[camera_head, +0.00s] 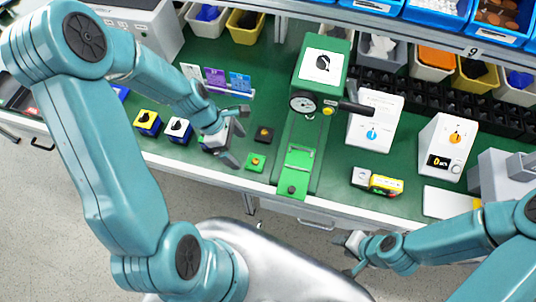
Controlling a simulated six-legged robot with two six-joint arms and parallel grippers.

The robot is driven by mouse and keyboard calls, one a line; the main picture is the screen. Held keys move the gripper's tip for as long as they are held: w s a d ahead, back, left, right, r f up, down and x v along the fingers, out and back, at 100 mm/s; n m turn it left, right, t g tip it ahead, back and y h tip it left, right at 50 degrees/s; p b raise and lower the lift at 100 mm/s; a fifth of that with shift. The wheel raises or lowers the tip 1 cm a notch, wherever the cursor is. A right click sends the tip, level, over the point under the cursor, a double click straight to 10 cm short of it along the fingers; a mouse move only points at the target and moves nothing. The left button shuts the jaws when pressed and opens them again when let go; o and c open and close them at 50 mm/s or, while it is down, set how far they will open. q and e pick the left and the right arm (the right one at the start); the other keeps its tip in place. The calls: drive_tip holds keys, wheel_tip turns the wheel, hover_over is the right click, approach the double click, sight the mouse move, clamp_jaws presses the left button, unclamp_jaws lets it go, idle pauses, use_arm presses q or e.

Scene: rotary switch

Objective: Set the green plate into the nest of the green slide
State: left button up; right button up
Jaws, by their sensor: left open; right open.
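The green plate (255,163), a small square with an orange spot on top, lies on the green bench top near its front edge. The green slide (299,160) runs out of the base of a green press (325,58) toward the front edge, just right of the plate. My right gripper (344,257) is open and empty in front of the bench, well away from the plate.
Two small switch boxes (178,130) stand left. A yellow-white box (377,182) and white dial boxes (375,123) stand right of the press. Bins line the back.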

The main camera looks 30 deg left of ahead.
use_arm(q)
wheel_tip(320, 180, up, 3)
drive_tip(key=a, duration=0.3)
drive_tip(key=n, duration=0.1)
approach(255, 160)
drive_tip(key=f, duration=0.2)
drive_tip(key=shift+s+d+f+t+y+p, duration=0.2)
drive_tip(key=shift+s+d+t+y+p, duration=0.1)
drive_tip(key=shift+d+y+p, duration=0.15)
drive_tip(key=shift+s+f, duration=0.1)
drive_tip(key=shift+f, duration=0.3)
drive_tip(key=b+x, duration=0.2)
drive_tip(key=x, duration=0.1)
drive_tip(key=b+x, duration=0.1)
drive_tip(key=x, duration=0.1)
drive_tip(key=shift+w+d+r+b, duration=0.2)
drive_tip(key=shift+w+d+b, duration=0.1)
drive_tip(key=shift+b, duration=0.05)
drive_tip(key=shift+w+d+f+b, duration=0.1)
drive_tip(key=shift+f+b, duration=0.25)
use_arm(e)
drive_tip(key=f, duration=0.3)
drive_tip(key=shift+w+d, duration=0.3)
drive_tip(key=shift+w, duration=0.05)
use_arm(q)
drive_tip(key=shift+d+r, duration=0.1)
drive_tip(key=c, duration=1.2)
